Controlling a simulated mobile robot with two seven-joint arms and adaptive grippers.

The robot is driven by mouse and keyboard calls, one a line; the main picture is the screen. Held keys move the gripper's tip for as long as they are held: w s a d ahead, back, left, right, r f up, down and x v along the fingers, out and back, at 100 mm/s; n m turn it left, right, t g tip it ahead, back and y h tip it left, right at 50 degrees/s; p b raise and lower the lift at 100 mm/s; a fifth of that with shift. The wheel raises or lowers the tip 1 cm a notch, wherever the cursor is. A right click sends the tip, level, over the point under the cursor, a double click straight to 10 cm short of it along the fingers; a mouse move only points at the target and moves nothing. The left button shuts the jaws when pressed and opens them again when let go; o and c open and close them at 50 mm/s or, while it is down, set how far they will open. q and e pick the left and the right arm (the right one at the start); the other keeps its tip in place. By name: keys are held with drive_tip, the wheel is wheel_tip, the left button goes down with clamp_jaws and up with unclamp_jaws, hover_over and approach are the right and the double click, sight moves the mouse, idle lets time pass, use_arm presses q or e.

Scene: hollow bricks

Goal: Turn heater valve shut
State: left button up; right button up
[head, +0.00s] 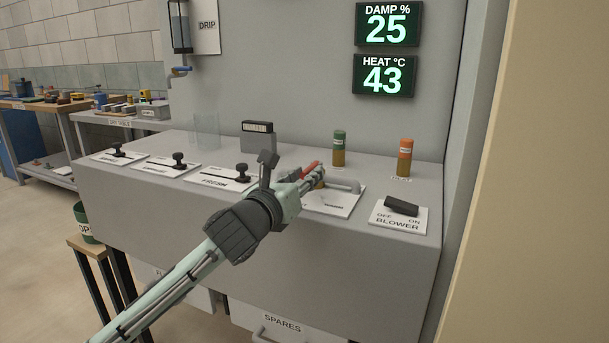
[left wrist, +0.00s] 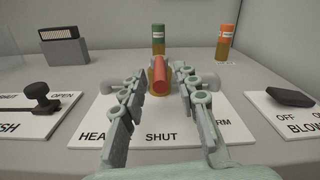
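The heater valve has a red handle (left wrist: 160,75) on a brass-coloured body, with grey pipe on both sides. It sits on a white plate (left wrist: 160,115) whose front lettering includes SHUT in the middle. The red handle also shows in the head view (head: 311,168), partly hidden by my left gripper (head: 303,180). In the left wrist view my left gripper (left wrist: 161,82) is open, with one finger on each side of the red handle and gaps between. The handle's end faces the wrist camera. My right gripper is not in view.
The BLOWER switch (head: 401,206) is right of the valve plate. The FRESH slider (head: 242,172) is to its left, with similar sliders further left. Green (head: 339,146) and orange (head: 405,155) cylinders stand behind. Displays read DAMP 25 (head: 388,26) and HEAT 43 (head: 384,77).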

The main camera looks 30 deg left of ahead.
use_arm(q)
drive_tip(key=shift+r, duration=0.1)
drive_tip(key=shift+s, duration=0.2)
drive_tip(key=s, duration=0.7)
drive_tip(key=shift+d, duration=0.25)
